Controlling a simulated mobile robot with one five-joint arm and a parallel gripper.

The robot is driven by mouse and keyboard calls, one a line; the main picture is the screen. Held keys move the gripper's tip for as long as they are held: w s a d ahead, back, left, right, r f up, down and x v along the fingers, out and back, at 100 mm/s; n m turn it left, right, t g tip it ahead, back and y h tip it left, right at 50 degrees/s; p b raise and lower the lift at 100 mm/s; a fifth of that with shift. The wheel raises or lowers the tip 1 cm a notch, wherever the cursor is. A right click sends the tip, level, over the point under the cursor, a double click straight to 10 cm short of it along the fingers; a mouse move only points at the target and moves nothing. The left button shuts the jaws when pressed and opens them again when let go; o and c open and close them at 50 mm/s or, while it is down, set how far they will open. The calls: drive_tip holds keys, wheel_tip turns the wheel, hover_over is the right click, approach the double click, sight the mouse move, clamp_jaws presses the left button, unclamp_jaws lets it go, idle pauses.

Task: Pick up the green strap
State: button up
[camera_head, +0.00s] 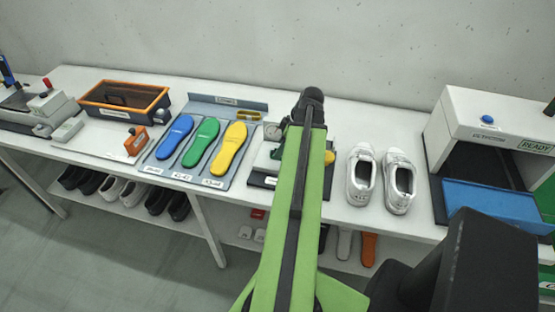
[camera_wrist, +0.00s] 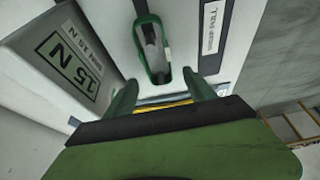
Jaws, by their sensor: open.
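The green strap (camera_wrist: 138,31) shows in the wrist view as a narrow green loop around a pale and dark opening, over a white surface. My gripper (camera_wrist: 160,92) is open in the wrist view, one green finger on each side. The lower end of the loop lies between and just ahead of the fingertips, and I see no contact.
A grey block labelled "15 N" (camera_wrist: 68,62) stands close on the left in the wrist view. In the head view, coloured insoles (camera_head: 201,142) lie left of my arm, silver shoes (camera_head: 398,183) right of it. A white machine (camera_head: 470,115) stands far right.

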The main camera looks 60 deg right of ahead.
drive_tip(key=b+x, duration=0.1)
drive_tip(key=x, duration=0.2)
drive_tip(key=shift+s+b, duration=0.15)
drive_tip(key=shift+b, duration=0.15)
drive_tip(key=shift+r, duration=0.15)
clamp_jaws()
wheel_tip(320, 180, up, 11)
drive_tip(key=p, duration=1.2)
drive_tip(key=shift+r, duration=0.25)
